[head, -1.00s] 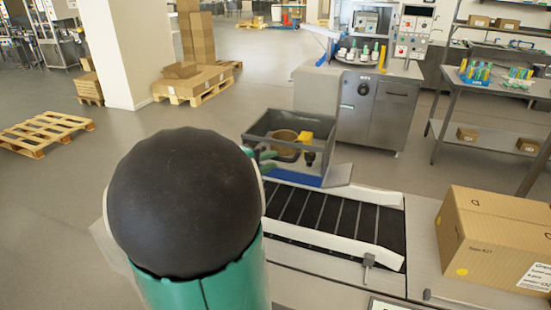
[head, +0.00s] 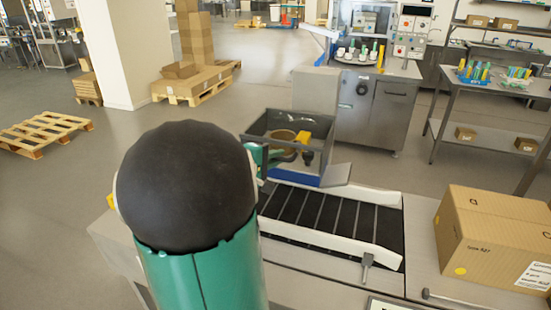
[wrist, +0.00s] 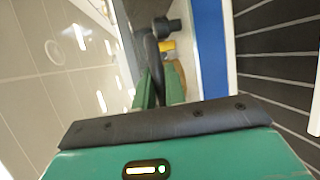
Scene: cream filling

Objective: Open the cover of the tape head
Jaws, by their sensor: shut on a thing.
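The tape head (head: 327,140) stands at the far end of the conveyor, a grey open-framed box on a blue base (head: 308,180). A brown tape roll (head: 283,136) and a yellow part (head: 304,137) show inside its frame. My gripper (head: 268,156) is at its near left side, partly hidden by my dark round arm joint. In the wrist view, the green fingers of my gripper (wrist: 160,85) are closed around a dark curved handle (wrist: 151,50). I cannot clearly tell whether the cover is raised.
The conveyor (head: 325,219) with white side rails runs toward me, its belt empty. A cardboard box (head: 485,240) sits on the right. A steel machine (head: 375,110) stands behind the tape head. Open floor lies to the left.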

